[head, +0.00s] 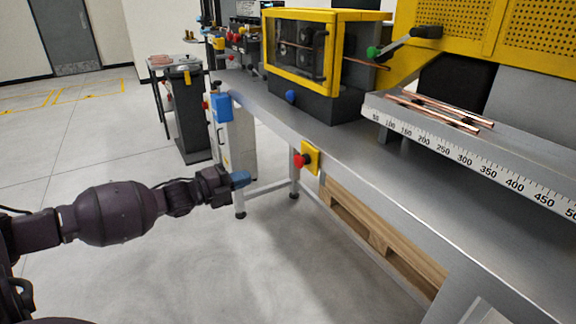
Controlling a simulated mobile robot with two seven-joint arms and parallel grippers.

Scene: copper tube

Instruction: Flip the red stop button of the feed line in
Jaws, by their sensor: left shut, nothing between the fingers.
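The red stop button (298,161) sticks out from a yellow plate (311,158) on the front edge of the grey feed line bench (400,195). My left gripper (245,178) has blue fingertips and is shut and empty. In the head view it lies to the left of the red button and slightly lower, with a clear gap between them. My right gripper is not in view.
Copper tubes (440,111) lie on the ruled tray (470,160) at the right. A yellow-framed machine (300,50) stands on the bench. A white cabinet (236,140) stands behind my gripper. The floor (90,145) at the left is open.

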